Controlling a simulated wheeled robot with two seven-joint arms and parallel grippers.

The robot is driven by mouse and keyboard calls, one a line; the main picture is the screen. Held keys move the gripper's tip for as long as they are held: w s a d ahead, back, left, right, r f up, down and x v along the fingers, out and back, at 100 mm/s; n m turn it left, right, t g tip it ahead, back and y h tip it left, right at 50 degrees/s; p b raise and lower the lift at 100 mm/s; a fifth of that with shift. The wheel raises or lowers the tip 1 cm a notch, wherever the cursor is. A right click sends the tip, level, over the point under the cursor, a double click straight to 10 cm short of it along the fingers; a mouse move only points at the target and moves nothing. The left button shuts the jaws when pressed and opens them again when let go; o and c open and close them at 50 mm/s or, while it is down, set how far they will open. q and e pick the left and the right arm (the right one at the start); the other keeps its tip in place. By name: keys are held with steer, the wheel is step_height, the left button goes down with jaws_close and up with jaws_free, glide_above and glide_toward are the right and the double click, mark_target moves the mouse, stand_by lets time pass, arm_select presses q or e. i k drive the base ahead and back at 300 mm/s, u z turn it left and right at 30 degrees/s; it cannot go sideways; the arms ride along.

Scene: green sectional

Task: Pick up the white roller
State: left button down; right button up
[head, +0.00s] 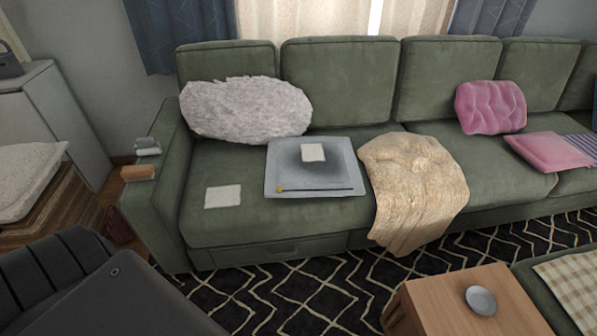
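A small white roller-like item (148,151) with a grey part lies on top of the left armrest of the green sectional (165,215). It is small in the head view, so its exact shape is hard to tell. A small brown block (138,172) lies just in front of it on the same armrest. Neither of my grippers shows in the head view.
A grey tray (280,178) with a white square and a thin stick lies on the seat beside a beige throw (415,190). A white cloth (222,196) lies left of it. A wooden table (440,305) with a small dish (481,300) stands at front right.

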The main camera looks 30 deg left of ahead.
mark_target(144, 147)
steer(key=u, duration=2.15)
